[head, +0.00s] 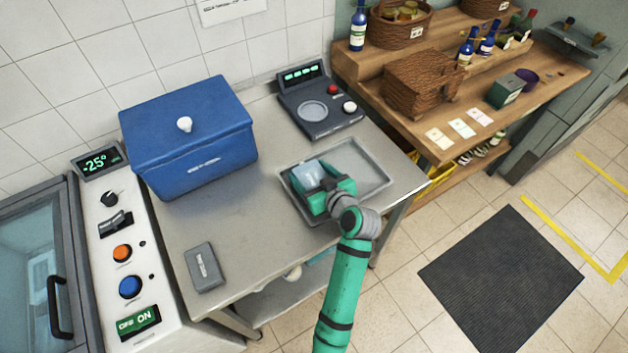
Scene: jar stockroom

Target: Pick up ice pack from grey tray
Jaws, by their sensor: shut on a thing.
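The grey tray (371,165) lies on the steel table, toward its right end. A pale blue ice pack (308,172) shows at the left part of the tray. My gripper (318,181), green, is over the tray's left part and is shut on the ice pack. The gripper body hides part of the pack and the tray's near left area. I cannot tell whether the pack is touching the tray floor or lifted.
A blue lidded box (190,140) stands left of the tray. A dark device with buttons (319,102) sits behind it. A small grey case (204,267) lies at the table's front left. A wooden shelf (440,150) with baskets and bottles is at right. Bare steel lies between.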

